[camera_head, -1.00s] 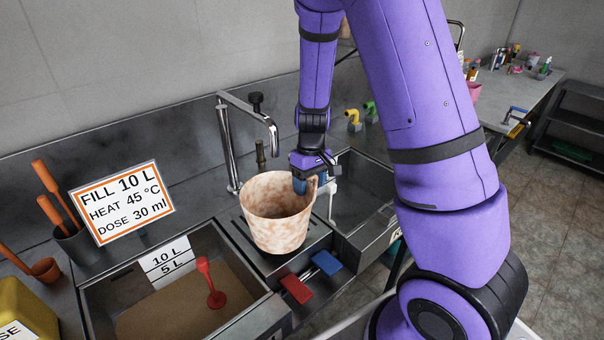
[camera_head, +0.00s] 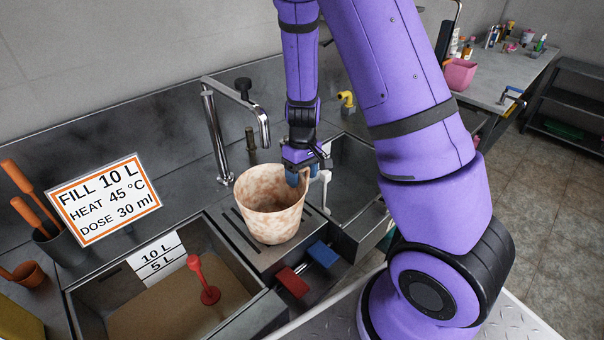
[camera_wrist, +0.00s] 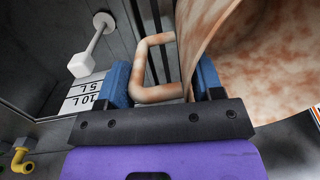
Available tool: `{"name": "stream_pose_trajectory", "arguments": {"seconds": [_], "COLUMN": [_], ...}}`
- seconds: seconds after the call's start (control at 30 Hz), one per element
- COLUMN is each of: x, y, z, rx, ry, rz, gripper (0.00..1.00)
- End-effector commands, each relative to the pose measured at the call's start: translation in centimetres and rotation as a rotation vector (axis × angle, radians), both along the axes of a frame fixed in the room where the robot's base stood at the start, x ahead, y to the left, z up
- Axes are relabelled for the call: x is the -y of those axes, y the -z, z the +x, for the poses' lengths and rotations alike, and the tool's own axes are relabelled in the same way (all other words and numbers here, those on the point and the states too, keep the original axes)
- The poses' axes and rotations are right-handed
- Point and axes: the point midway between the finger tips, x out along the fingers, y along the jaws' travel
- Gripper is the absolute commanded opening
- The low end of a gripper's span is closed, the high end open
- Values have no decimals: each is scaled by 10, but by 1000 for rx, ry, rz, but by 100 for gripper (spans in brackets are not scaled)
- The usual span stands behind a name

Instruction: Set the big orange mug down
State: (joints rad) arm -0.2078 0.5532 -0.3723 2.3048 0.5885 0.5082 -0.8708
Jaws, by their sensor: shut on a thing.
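The big mug (camera_head: 268,222) is mottled orange and cream. It stands upright on or just above the slotted ledge (camera_head: 238,225) between two basins; I cannot tell whether its base touches. My gripper (camera_head: 297,177) is at the far right side of its rim, by the handle. In the wrist view my gripper (camera_wrist: 162,88) has its blue fingers shut on the mug at its handle (camera_wrist: 155,92), with the mug's wall (camera_wrist: 195,35) beside the right finger. The mug's inside looks empty where it shows.
The left basin (camera_head: 135,320) holds brownish contents and a red upright rod (camera_head: 206,290). A steel tap (camera_head: 218,140) rises behind the mug. The right basin (camera_head: 350,165) looks empty. Red (camera_head: 291,281) and blue (camera_head: 322,254) pedals sit in front. A sign (camera_head: 105,200) stands left.

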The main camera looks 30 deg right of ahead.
Motion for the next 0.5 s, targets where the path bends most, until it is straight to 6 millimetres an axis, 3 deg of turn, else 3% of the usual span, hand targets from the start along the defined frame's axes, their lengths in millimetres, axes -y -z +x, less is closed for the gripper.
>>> {"name": "stream_pose_trajectory", "arguments": {"seconds": [0.17,0.2,0.27,0.5], "x": [0,0,0,0], "y": [3,3,3,2], "z": [0,0,0,0], "rx": [0,0,0,0], "ry": [0,0,0,0], "rz": [0,0,0,0], "gripper": [14,70,84,86]}}
